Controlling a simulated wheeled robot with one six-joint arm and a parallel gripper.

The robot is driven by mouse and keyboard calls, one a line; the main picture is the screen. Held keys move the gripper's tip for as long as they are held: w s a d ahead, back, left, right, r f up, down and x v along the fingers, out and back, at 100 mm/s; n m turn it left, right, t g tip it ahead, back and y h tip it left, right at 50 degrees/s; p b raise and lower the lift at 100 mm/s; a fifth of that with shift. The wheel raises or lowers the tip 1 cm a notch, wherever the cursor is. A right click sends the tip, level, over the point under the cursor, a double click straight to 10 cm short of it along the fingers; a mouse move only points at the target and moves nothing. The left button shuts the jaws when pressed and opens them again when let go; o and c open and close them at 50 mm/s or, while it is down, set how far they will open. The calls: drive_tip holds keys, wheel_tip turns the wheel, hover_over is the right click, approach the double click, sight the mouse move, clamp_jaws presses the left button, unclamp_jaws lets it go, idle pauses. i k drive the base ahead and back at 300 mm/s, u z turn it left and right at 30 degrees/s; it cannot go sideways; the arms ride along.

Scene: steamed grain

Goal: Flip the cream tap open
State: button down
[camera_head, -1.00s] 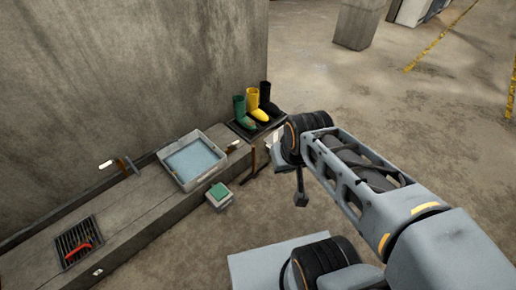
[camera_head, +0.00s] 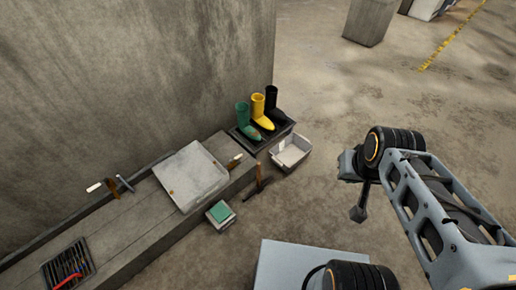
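Two small cream-ended fittings show at the long concrete ledge, and either could be the cream tap. The left cream-ended fitting (camera_head: 95,187) has a brown part and a grey metal piece beside it, near the wall. The right cream-ended fitting (camera_head: 236,158) is at the right side of a shallow pale basin (camera_head: 194,176). Both are too small to tell open from closed. My gripper (camera_head: 357,213) hangs off the end of my arm over the floor, right of the ledge and well apart from both fittings. Its fingers are too small to read.
Green, yellow and black boots (camera_head: 257,112) stand on a dark tray (camera_head: 246,139). A white tub (camera_head: 290,153) is on the floor beside it. A green-topped box (camera_head: 220,214) stands by the ledge. A dark grate (camera_head: 62,262) bears a red and blue item. The right floor is open.

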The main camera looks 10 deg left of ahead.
sight(236, 159)
drive_tip(key=u, duration=0.15)
drive_tip(key=i, duration=0.7)
drive_tip(key=u, duration=0.95)
drive_tip(key=i, duration=0.35)
drive_tip(key=u, duration=0.45)
